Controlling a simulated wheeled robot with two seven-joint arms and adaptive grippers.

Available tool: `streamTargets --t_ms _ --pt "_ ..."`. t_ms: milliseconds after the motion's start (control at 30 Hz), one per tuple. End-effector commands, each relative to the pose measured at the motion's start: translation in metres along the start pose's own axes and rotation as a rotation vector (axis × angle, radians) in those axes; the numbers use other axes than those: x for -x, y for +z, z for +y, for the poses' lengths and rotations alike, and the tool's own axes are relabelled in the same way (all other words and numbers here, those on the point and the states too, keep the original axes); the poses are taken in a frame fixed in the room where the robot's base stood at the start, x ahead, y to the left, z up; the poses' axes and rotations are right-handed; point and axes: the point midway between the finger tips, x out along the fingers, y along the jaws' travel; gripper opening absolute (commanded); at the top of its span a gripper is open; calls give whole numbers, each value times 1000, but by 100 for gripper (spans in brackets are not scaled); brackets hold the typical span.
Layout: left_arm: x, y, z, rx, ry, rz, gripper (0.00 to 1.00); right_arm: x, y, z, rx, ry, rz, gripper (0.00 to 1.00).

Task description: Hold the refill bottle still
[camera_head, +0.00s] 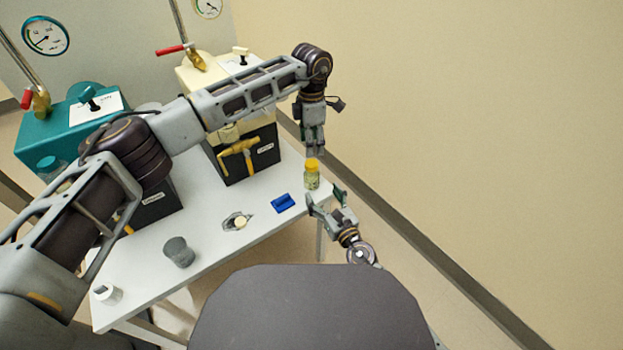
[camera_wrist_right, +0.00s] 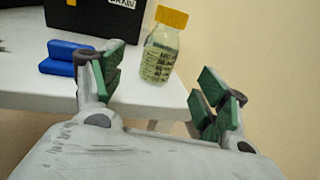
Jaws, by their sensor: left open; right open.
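The refill bottle (camera_head: 312,175) is a clear bottle with a yellow cap and printed marks. It stands upright near the table's right corner. It also shows in the right wrist view (camera_wrist_right: 159,55), beyond and between the spread fingers. My left gripper (camera_head: 314,147) is open just above the bottle's cap, pointing down; whether it touches the cap I cannot tell. My right gripper (camera_head: 328,199) is open and empty, just in front of the bottle at the table edge. In the wrist view its green-padded fingers (camera_wrist_right: 157,90) are apart from the bottle.
On the white table (camera_head: 205,255) are a blue block (camera_head: 283,203), a grey holder with a pale round piece (camera_head: 238,221), a grey cup (camera_head: 179,252) and a white cylinder (camera_head: 107,293). Teal (camera_head: 68,128) and cream (camera_head: 205,75) machines stand behind. A wall is at right.

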Motion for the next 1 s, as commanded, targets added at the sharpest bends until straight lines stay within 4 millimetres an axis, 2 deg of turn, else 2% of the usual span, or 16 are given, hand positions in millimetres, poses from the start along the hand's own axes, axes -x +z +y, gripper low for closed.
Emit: streamTargets --t_ms 600,1000 --pt "0 0 0 0 0 0 55 -58 1 0 -1 0 -1 74" --pt "0 0 0 0 0 0 55 -85 0 0 0 0 0 74"
